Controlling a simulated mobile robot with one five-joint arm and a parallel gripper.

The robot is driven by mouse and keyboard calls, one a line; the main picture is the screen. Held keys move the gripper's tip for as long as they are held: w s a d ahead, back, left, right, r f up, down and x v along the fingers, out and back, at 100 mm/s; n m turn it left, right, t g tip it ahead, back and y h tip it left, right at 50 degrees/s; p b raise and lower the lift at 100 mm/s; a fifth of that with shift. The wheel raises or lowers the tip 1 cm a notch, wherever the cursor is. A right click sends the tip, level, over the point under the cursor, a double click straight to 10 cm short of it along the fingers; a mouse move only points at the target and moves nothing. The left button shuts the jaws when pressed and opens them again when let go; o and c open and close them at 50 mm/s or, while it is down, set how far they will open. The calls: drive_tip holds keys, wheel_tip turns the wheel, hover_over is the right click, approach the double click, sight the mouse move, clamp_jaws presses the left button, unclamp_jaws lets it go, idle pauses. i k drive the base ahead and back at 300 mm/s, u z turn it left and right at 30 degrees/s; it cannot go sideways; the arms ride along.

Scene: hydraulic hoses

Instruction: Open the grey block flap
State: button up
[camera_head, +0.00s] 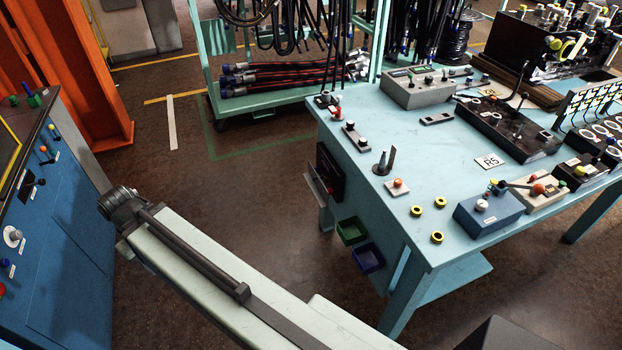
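A grey box (432,92) with buttons and knobs on top stands at the back of the light blue table (445,200). A smaller grey block (355,136) with dark knobs lies near the table's left edge, and a flat grey piece (437,119) lies in front of the box. A dark upright plate on a round base (384,164) stands nearer the front. I cannot tell which of these is the grey block with the flap, or whether a flap is open.
A blue box (488,218) and yellow rings (437,237) sit near the table's front. Green (351,231) and blue bins (368,258) hang on its left side. A blue cabinet (60,235) stands left, a hose rack (295,84) behind.

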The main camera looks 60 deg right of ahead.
sight(318, 182)
drive_tip(key=u, duration=0.05)
drive_tip(key=i, duration=0.9)
drive_tip(key=z, duration=0.05)
